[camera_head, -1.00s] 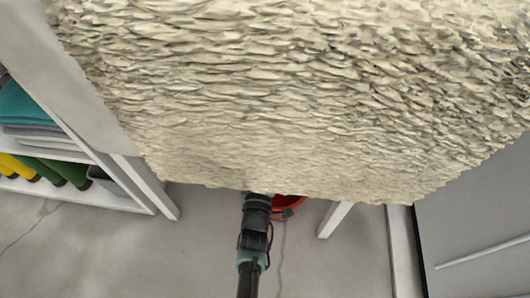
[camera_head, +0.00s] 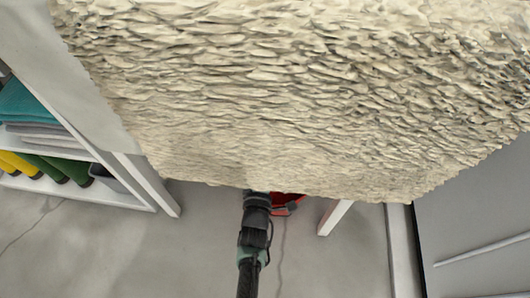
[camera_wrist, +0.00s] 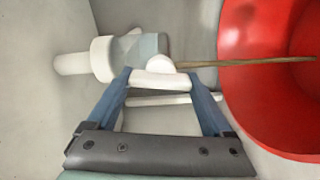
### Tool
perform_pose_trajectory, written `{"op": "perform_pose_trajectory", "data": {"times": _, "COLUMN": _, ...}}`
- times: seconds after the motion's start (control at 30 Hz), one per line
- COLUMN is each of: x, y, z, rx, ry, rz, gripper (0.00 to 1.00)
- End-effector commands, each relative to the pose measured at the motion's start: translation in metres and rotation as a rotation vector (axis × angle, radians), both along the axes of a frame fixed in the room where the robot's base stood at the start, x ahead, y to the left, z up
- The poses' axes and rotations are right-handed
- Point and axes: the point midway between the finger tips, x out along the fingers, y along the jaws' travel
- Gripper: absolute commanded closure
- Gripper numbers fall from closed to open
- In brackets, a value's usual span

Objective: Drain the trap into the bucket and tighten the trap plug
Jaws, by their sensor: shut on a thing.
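In the wrist view, a white trap pipe with a thick collar (camera_wrist: 101,59) leads to a grey translucent section. A white trap plug with a crossbar (camera_wrist: 160,79) sits at its end. My gripper (camera_wrist: 159,78) has its blue fingers shut on the ends of this crossbar. A thin brown stream (camera_wrist: 215,63) runs from the plug to the right, over the red bucket (camera_wrist: 245,95). The bucket's inside is only partly in view. In the head view, the bucket (camera_head: 287,203) shows only as a small red patch, and the gripper tips and trap are hidden under the counter.
A rough cream counter (camera_head: 300,100) hangs over the arm. Shelves with folded towels (camera_head: 28,104) and rolled green and yellow items stand at left. A white leg (camera_head: 335,217) stands right of the bucket. Grey floor is clear in front.

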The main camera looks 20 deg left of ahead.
Motion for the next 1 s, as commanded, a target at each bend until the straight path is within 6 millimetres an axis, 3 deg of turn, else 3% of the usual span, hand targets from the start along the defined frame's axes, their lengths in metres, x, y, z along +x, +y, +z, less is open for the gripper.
{"op": "perform_pose_trajectory", "data": {"times": 0.17, "x": -0.001, "y": -0.001, "z": -0.001, "rx": 0.0, "ry": 0.002, "rz": -0.001, "gripper": 0.71}}
{"op": "perform_pose_trajectory", "data": {"times": 0.2, "x": -0.001, "y": -0.001, "z": -0.001, "rx": 0.0, "ry": 0.002, "rz": -0.001, "gripper": 0.13}}
{"op": "perform_pose_trajectory", "data": {"times": 0.3, "x": -0.001, "y": 0.0, "z": -0.001, "rx": 0.001, "ry": 0.001, "rz": -0.001, "gripper": 0.0}}
{"op": "perform_pose_trajectory", "data": {"times": 0.63, "x": -0.008, "y": -0.002, "z": 0.001, "rx": 0.001, "ry": 0.003, "rz": -0.001, "gripper": 0.0}}
{"op": "perform_pose_trajectory", "data": {"times": 1.0, "x": -0.081, "y": -0.024, "z": 0.004, "rx": 0.0, "ry": 0.006, "rz": -0.001, "gripper": 0.0}}
